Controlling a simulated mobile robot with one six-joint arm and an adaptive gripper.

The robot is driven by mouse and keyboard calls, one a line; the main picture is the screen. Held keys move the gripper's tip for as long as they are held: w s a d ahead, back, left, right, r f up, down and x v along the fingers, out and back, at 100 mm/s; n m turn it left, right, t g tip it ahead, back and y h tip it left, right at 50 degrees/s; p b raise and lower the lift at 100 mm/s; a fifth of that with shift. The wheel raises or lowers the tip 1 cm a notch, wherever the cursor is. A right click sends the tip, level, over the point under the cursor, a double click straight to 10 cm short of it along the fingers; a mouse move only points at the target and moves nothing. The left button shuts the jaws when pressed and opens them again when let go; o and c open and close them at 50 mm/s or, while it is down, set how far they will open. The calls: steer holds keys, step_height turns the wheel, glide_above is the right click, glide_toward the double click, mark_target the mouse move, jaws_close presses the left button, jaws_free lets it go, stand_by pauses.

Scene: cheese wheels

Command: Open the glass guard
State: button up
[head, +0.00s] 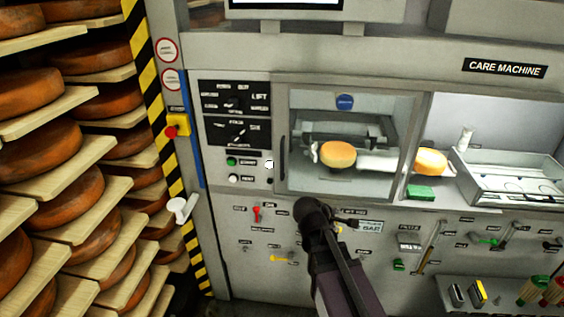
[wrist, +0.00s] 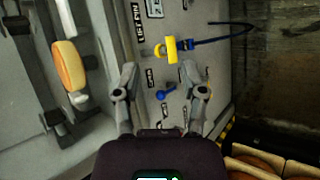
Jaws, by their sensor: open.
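The glass guard (head: 350,180) is a framed clear pane on the care machine's front, and it looks shut. Its dark upright handle (head: 283,157) is at the pane's left edge. A cheese wheel (head: 338,154) shows behind the glass; a cheese also shows at the left of the wrist view (wrist: 70,68). My gripper (wrist: 165,82) is open and empty, its two fingers apart above the lower panel. In the head view my dark arm end hangs below the guard, apart from the handle, and hides part of the panel; the fingertips are hard to make out there.
A blue knob (wrist: 165,92) and a yellow valve (wrist: 165,48) lie on the panel ahead of my fingers. A control panel (head: 236,132) with a red emergency button (head: 171,131) is left of the guard. Cheese shelves (head: 70,165) fill the far left. A second cheese (head: 430,162) stands right.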

steer(key=w+a+r+n+t+b, duration=0.1)
steer(key=w+a+r+n+t, duration=0.15)
steer(key=a+n, duration=0.25)
steer(key=w+a+r+n+t+b, duration=0.1)
steer(key=w+a+r+n+t, duration=0.15)
steer(key=a+n, duration=0.25)
steer(key=n+t+y, duration=0.2)
steer(key=n+t, duration=0.4)
steer(key=n, duration=0.4)
glide_toward(282, 159)
steer(key=v, duration=0.3)
steer(key=shift+s+a+r+b, duration=0.1)
steer(key=shift+a+r+b, duration=0.1)
steer(key=shift+b, duration=0.15)
steer(key=shift+m, duration=0.3)
steer(key=x, duration=1.4)
steer(key=shift+f, duration=0.2)
steer(key=shift+s, duration=0.1)
jaws_close()
